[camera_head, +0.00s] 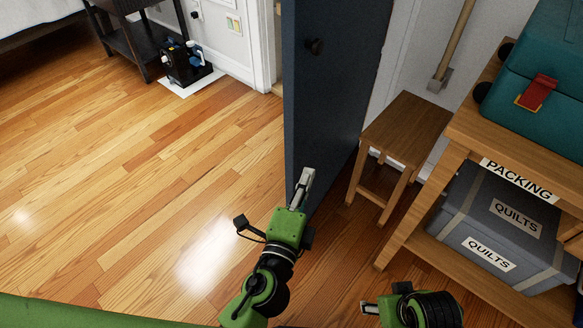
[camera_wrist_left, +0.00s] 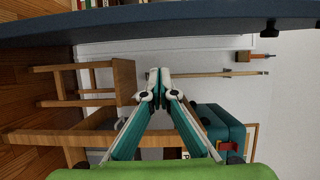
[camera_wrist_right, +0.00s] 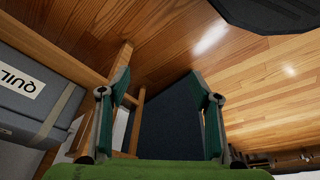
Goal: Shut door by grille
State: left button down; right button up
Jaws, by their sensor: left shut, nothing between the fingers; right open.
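The door also spans the top of the left wrist view (camera_wrist_left: 160,24). My left gripper (camera_head: 306,178) is shut and empty. In the head view its tips overlap the door's lower near edge; I cannot tell whether they touch. My right gripper (camera_head: 370,308) is open and empty at the bottom of the head view, apart from the door. Its spread fingers show in the right wrist view (camera_wrist_right: 160,88). I cannot make out a grille.
A wooden stool (camera_head: 407,125) stands just right of the door. A wooden shelf unit (camera_head: 470,130) with a teal case (camera_head: 540,60) and a grey quilts box (camera_head: 490,225) fills the right. Open floor (camera_head: 120,190) lies left of the door. A dark side table (camera_head: 125,30) stands farther back.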

aim_at(302, 139)
pick_arm(q)
jog(key=shift+w+a+r+p, duration=0.1)
jog(key=shift+w+a+p, duration=0.15)
jog(key=shift+w, duration=1.7)
jog(key=shift+w+a+r+p, duration=0.15)
jog(key=shift+w+a+p, duration=0.05)
jog(key=shift+w, duration=1.7)
jog(key=shift+w+a+r+p, duration=0.1)
jog(key=shift+w+a+p, duration=0.15)
jog(key=shift+w, duration=1.7)
pick_arm(e)
jog(key=shift+s+x, duration=0.25)
jog(key=shift+x, duration=0.8)
jog(key=shift+s+x, duration=0.2)
jog(key=shift+x, duration=0.85)
pick_arm(q)
jog(key=shift+a, duration=0.1)
pick_arm(e)
jog(key=shift+f, duration=0.15)
